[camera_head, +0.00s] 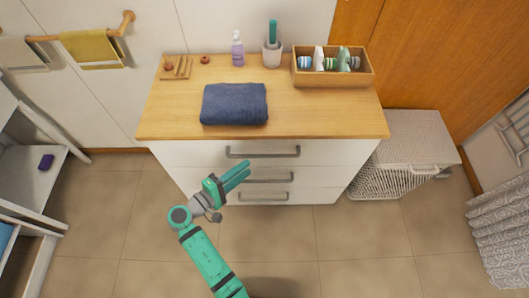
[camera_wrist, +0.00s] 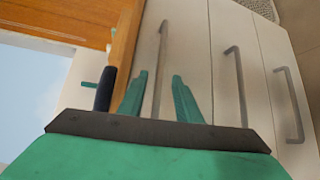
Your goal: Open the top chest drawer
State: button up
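The white chest has a wooden top (camera_head: 310,122) and three drawers, one above another, each with a grey bar handle. The top drawer (camera_head: 205,155) looks shut, flush with the drawers below. Its handle (camera_head: 262,152) also shows in the wrist view (camera_wrist: 157,85), running lengthwise between the two fingers as seen from there. My gripper (camera_head: 247,171) is in front of the chest, just left of the handles. In the wrist view my gripper (camera_wrist: 160,76) has its green fingers apart, with nothing held. I cannot tell whether either finger touches the handle.
The middle handle (camera_head: 268,176) and bottom handle (camera_head: 263,197) lie close below. A folded blue towel (camera_head: 234,103), a wooden box (camera_head: 332,79), a cup (camera_head: 272,54) and a purple bottle (camera_head: 237,49) stand on top. A wicker basket (camera_head: 420,140) is at right. The floor in front is clear.

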aim_at(264, 156)
jog(key=x, duration=1)
jog(key=shift+d, duration=0.15)
